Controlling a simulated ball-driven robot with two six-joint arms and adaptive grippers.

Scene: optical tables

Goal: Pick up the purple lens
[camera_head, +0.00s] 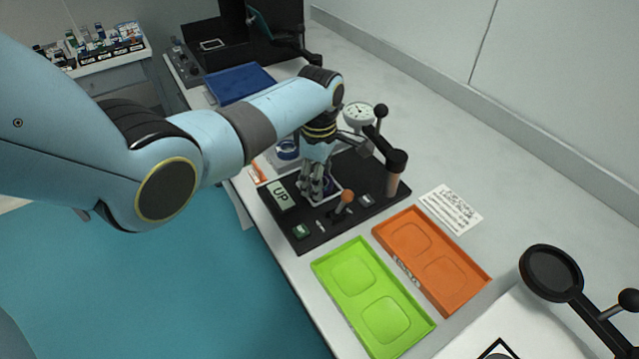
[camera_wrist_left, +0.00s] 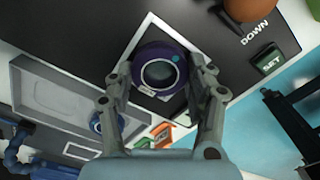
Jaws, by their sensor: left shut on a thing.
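The purple lens (camera_wrist_left: 150,54) is a dark purple ring with clear glass in the middle and a small light-blue dot. In the left wrist view it sits between the fingers of my left gripper (camera_wrist_left: 158,72), which is shut on it. In the head view my left gripper (camera_head: 316,190) points down over the black plate, at the white-outlined square. Only a bit of purple shows there behind the fingers, so I cannot tell whether the lens still touches the plate. My right gripper is not in view.
The black plate (camera_head: 312,222) carries an UP label, an orange-knobbed lever (camera_head: 345,198) and a dark-topped post (camera_head: 395,170). A green tray (camera_head: 330,267) and an orange tray (camera_head: 458,305) lie nearer. A blue-ringed part (camera_head: 287,149) stands beyond the plate.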

